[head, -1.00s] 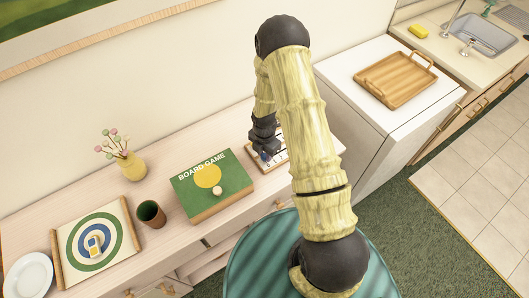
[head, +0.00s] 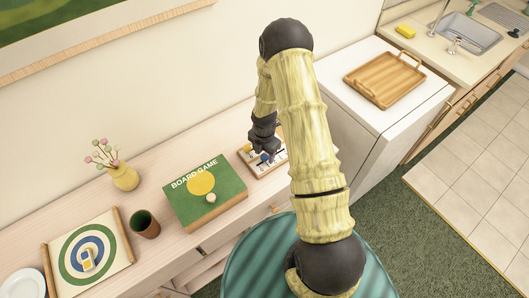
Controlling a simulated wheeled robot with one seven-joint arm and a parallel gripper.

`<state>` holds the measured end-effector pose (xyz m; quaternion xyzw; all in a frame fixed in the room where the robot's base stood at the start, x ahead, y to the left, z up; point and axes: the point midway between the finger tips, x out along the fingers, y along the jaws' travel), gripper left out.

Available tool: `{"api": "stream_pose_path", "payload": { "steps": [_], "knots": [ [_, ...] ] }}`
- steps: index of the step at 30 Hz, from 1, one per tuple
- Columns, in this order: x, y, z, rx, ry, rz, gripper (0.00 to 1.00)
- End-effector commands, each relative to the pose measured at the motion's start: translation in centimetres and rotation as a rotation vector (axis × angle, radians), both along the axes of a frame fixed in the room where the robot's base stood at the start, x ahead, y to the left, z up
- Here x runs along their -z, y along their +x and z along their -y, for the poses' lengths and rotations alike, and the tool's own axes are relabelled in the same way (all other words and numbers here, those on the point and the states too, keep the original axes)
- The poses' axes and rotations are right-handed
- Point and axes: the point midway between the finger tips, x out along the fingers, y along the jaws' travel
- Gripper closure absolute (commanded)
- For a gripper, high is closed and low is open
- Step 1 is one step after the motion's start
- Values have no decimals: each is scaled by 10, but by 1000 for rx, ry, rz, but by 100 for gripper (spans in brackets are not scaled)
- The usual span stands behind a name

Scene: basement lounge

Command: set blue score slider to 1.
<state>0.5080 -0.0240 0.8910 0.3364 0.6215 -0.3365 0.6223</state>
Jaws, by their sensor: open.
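The score board (head: 271,169) is a small wooden-edged panel with a pale face and dark markings, lying on the sideboard right of the board game box. My arm hides its right part. A small blue piece (head: 264,157), which looks like the blue slider, shows on it just below my gripper. My gripper (head: 265,149) is open and points down over the board, close to the blue piece. Whether the fingers touch it I cannot tell. The slider's number is too small to read.
The green board game box (head: 180,202) with a pale ball (head: 211,198) is left of the board. A wooden tray (head: 375,92) sits on the white cabinet at right.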

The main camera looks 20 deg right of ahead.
Motion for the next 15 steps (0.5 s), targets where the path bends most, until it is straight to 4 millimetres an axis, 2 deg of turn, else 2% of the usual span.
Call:
{"api": "stream_pose_path", "payload": {
  "steps": [8,15],
  "knots": [
    [-11,0,1,5,1,2,50],
    [-44,1,3,7,1,3,50]
  ]
}}
